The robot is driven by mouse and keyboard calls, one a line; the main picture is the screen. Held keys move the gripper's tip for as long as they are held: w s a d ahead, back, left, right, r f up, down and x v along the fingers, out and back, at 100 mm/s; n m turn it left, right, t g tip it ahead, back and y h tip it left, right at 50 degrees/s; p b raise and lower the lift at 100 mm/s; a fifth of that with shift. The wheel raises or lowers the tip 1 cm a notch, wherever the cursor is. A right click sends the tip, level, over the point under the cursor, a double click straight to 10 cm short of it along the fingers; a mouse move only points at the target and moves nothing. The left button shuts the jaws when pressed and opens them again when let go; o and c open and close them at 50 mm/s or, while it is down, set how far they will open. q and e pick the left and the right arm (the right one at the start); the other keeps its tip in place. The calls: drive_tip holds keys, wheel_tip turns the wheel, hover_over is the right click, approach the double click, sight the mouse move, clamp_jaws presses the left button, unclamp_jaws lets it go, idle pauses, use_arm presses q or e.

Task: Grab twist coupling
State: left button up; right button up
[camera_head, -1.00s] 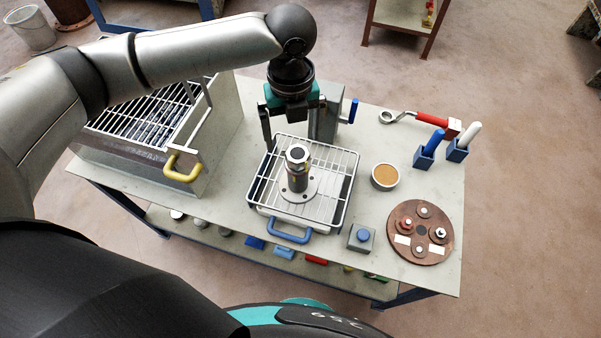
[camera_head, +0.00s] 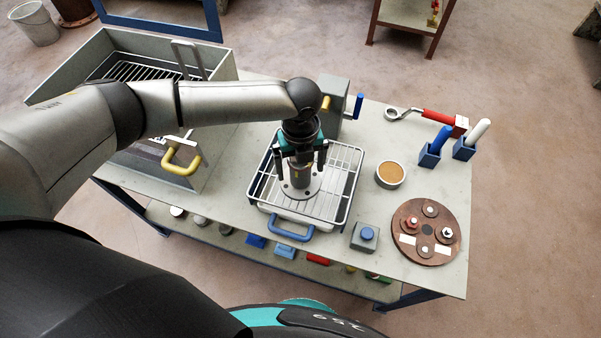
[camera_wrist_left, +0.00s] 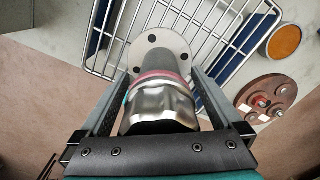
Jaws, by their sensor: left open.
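The twist coupling is an upright metal cylinder standing on a round bolted flange (camera_head: 299,190) in the middle of a wire-racked tray (camera_head: 342,190). In the left wrist view the shiny coupling (camera_wrist_left: 160,100) shows a pink-red band near its lower end, above the flange (camera_wrist_left: 158,50). My left gripper (camera_head: 301,163) points down over it. Its open fingers stand on either side of the coupling, and a gap seems to show on each side. The gripper hides the coupling's top in the head view. My right gripper is not in view.
A grey open box with a yellow handle (camera_head: 182,158) stands left. A grey block with a blue lever (camera_head: 358,106) stands behind the tray. To the right are a cup (camera_head: 390,174), a blue button box (camera_head: 365,236), a brown disc (camera_head: 426,231) and a red-handled wrench (camera_head: 437,117).

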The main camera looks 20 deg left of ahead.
use_arm(q)
drive_tip(key=shift+f, duration=0.15)
clamp_jaws()
idle(0.8)
